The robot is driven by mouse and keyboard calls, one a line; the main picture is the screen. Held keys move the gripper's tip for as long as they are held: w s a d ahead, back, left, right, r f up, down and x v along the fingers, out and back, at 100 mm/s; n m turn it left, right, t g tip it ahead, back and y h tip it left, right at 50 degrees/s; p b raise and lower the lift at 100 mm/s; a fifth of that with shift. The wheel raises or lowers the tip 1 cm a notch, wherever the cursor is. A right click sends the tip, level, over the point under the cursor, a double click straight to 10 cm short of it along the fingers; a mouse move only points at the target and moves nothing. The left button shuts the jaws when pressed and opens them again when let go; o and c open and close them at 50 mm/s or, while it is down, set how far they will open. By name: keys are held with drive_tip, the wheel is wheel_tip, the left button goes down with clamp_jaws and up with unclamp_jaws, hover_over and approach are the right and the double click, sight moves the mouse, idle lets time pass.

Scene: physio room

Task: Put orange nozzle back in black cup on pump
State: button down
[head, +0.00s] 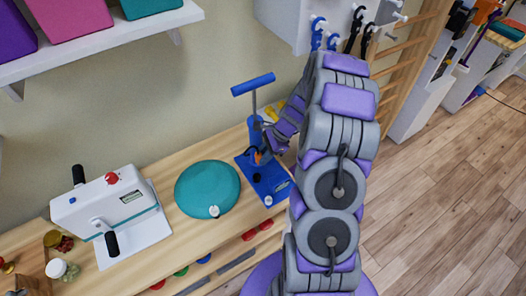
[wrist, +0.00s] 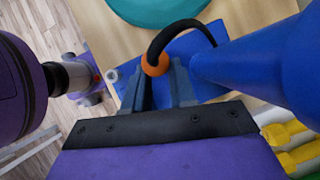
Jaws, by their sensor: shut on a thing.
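The blue pump stands on the wooden bench, with its T-handle (head: 253,84) up and its flat blue base (head: 270,187) on the bench top. Its blue barrel (wrist: 260,62) fills the right of the wrist view. The orange nozzle (wrist: 155,65) is between the fingertips of my gripper (wrist: 160,88), which is shut on it, close beside the barrel. A black hose (wrist: 180,30) arcs from the nozzle to the right. The nozzle (head: 258,157) shows small above the base in the head view. A small black shape (head: 257,177) on the base may be the black cup.
A teal cushion disc (head: 207,188) lies left of the pump. A white machine with black handles (head: 110,212) stands further left. Yellow and white items (wrist: 288,140) are close to the barrel. A wall shelf (head: 110,45) hangs above, and a hook board (head: 325,20) is behind my arm.

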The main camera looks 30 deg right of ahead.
drive_tip(key=shift+a+f+b, duration=0.45)
drive_tip(key=shift+a+f, duration=0.1)
drive_tip(key=f+b, duration=0.1)
drive_tip(key=f, duration=0.1)
drive_tip(key=f+b, duration=0.2)
drive_tip(key=shift+d+f+b, duration=0.2)
drive_tip(key=shift+f+b, duration=0.05)
drive_tip(key=shift+b, duration=0.05)
drive_tip(key=shift+d+f+b, duration=0.25)
drive_tip(key=shift+f+b, duration=0.1)
drive_tip(key=shift+f, duration=0.15)
drive_tip(key=shift+a+r, duration=0.1)
drive_tip(key=shift+a, duration=0.45)
drive_tip(key=shift+d, duration=0.15)
drive_tip(key=shift+d, duration=0.3)
drive_tip(key=shift+a+p, duration=0.35)
drive_tip(key=shift+p, duration=0.6)
drive_tip(key=shift+s+f, duration=0.1)
drive_tip(key=shift+f, duration=1.3)
idle(0.3)
